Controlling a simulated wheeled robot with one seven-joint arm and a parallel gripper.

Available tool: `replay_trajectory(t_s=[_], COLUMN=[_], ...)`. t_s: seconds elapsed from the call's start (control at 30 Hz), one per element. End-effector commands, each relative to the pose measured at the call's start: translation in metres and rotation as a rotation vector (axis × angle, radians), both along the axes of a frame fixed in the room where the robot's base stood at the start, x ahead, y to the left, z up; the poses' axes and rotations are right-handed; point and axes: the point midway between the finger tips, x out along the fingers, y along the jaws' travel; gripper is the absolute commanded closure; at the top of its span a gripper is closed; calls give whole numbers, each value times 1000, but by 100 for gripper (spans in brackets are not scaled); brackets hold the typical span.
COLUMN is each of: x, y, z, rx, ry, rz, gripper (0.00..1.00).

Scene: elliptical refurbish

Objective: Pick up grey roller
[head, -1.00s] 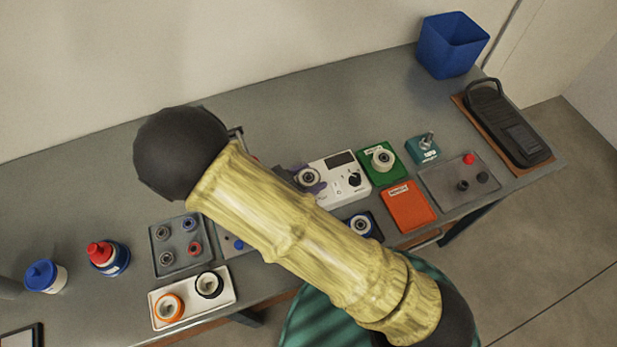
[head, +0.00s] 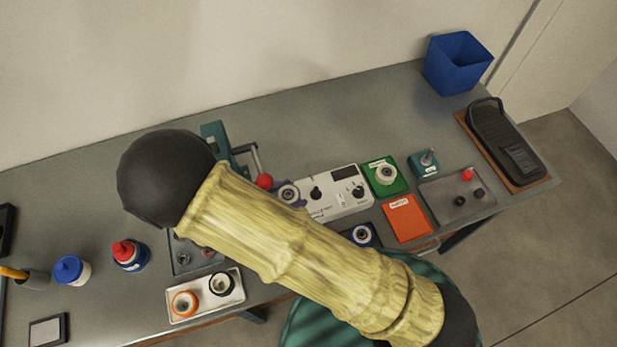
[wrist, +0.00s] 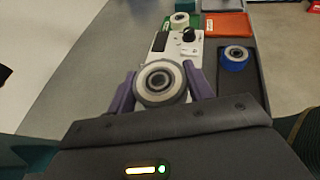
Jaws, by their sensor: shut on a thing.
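A grey roller with a pale ring and a metal bearing in its middle (wrist: 160,84) sits between the purple fingers of my gripper (wrist: 163,92) in the wrist view. The fingers are shut on its two sides. In the head view the roller (head: 289,194) shows just left of the white box with dials (head: 325,200), with a bit of purple finger beside it. My arm hides most of the gripper there. I cannot tell the roller's exact height above the bench.
A teal device (head: 214,139) and a red knob (head: 265,181) stand near my gripper's left. A green pad (head: 373,187) holds another roller; a blue roller (wrist: 236,58) lies in a dark tray. A white tray (head: 207,305) holds two rollers. The bench behind is clear.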

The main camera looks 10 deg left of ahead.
Motion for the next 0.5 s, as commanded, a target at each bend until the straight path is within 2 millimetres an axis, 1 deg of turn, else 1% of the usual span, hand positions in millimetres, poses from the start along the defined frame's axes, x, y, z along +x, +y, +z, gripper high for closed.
replay_trajectory(t_s=[0.03, 0.2, 0.3, 0.4, 0.5], x=[-12, -45, -60, -69, -73], y=[11, 39, 51, 59, 62], z=[1, 0, 0, 0, 0], rx=[1, 2, 0, 0, -1], ry=[0, 0, 0, 0, -1], rz=[5, 3, 2, 0, 0], gripper=[77, 77, 77, 77, 77])
